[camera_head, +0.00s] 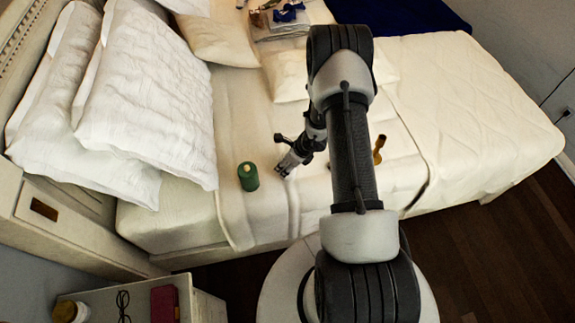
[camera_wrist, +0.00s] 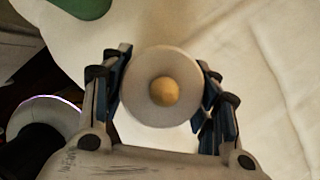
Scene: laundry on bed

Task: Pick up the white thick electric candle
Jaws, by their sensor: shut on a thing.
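The white thick electric candle (camera_wrist: 132,86) shows end-on in the wrist view, round and pale with a yellowish tip at its centre. My gripper (camera_wrist: 162,88) has its blue-padded fingers on both sides of the candle and is shut on it. In the head view my gripper (camera_head: 284,168) is low over the bed, just right of a green candle. The white candle is hard to make out there against the pale sheet. I cannot tell how far it is from the bedding.
The green candle (camera_head: 248,177) stands on the bed (camera_head: 180,222). A yellow-brown object (camera_head: 378,150) lies right of my arm. White pillows (camera_head: 150,95) fill the left side. A nightstand (camera_head: 205,305) with a red item (camera_head: 164,304) stands in front.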

